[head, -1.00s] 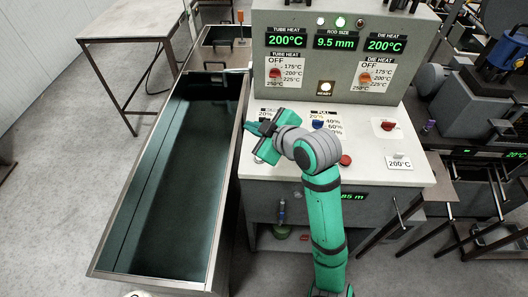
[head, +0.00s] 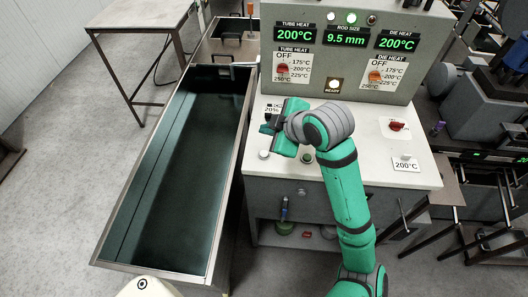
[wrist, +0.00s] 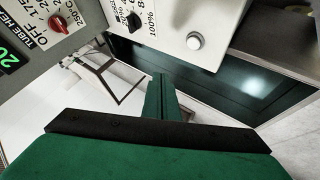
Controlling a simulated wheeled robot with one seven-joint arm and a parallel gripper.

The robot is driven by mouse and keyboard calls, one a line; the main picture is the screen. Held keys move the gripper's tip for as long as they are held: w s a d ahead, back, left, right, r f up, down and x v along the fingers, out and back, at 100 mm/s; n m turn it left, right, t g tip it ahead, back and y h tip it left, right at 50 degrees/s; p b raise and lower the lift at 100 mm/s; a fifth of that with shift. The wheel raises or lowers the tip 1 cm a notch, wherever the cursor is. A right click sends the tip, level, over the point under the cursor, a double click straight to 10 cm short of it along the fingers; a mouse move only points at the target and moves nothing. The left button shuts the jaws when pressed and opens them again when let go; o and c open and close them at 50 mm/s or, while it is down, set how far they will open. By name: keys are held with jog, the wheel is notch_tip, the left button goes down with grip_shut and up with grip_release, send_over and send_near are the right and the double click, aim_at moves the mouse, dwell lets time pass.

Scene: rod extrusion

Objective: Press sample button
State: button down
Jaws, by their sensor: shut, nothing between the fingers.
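My gripper (head: 268,124) is above the left part of the white console top (head: 410,178), pointing left. In the wrist view its green fingers (wrist: 163,97) are closed together with nothing between them. A round pale button (head: 264,154) lies on the console's front left, just below my gripper in the head view. A round pale button (wrist: 194,41) with a metal ring shows in the wrist view, above and right of the fingertips and apart from them. A green button (head: 307,158) shows beside my arm. No label reading "sample" is legible.
A black knob (wrist: 133,20) is on the console in the wrist view. A red knob (head: 397,126) is at the right of the console. The upright panel (head: 345,80) rises behind, with a lit ready lamp (head: 334,85). A long dark trough (head: 170,175) stands to the left.

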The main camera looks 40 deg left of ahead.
aim_at(267, 156)
jog(key=shift+f, duration=3.8)
jog(key=shift+f, duration=0.45)
jog(key=shift+f, duration=0.5)
jog(key=shift+r, duration=0.95)
jog(key=shift+r, duration=0.1)
